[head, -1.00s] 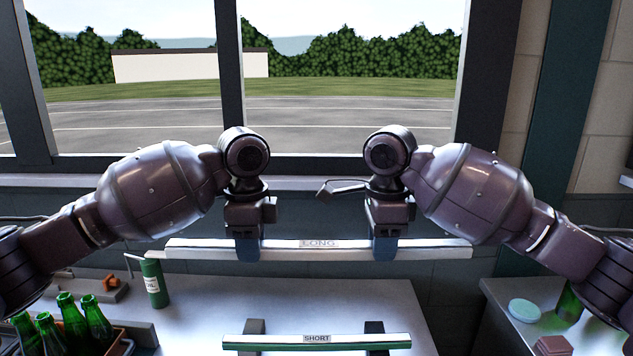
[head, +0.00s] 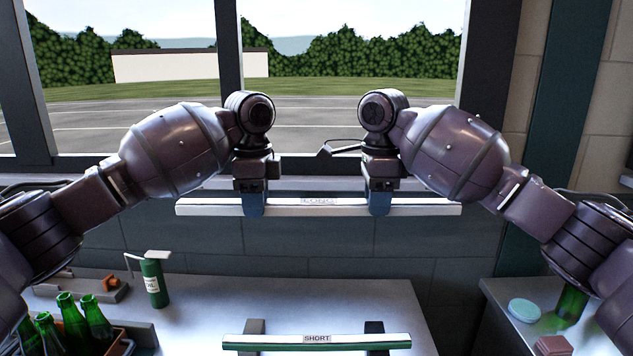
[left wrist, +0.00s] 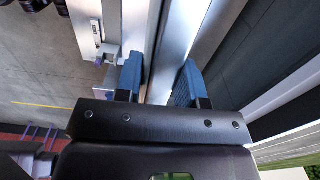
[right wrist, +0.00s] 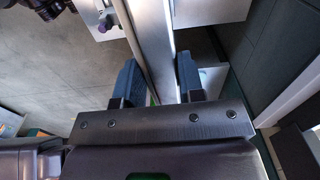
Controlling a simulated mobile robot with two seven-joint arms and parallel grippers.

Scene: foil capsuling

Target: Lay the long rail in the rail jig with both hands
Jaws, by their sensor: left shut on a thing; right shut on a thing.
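The long rail (head: 420,208), a pale bar marked LONG, is held level above the steel table near the window wall. My left gripper (head: 253,206) is shut on it left of the label, and my right gripper (head: 379,204) is shut on it right of the label. In the left wrist view the rail (left wrist: 168,40) runs between the blue fingers; it also runs between the fingers in the right wrist view (right wrist: 150,40). A short rail (head: 316,345), marked SHORT with a green front, lies across two supports at the front.
The table (head: 210,300) has a green canister (head: 153,284), a fixture with an orange part (head: 110,283), and a crate of green bottles (head: 72,320) at left. A side table at right holds a pale disc (head: 524,310) and a green bottle (head: 571,302). The middle table top is clear.

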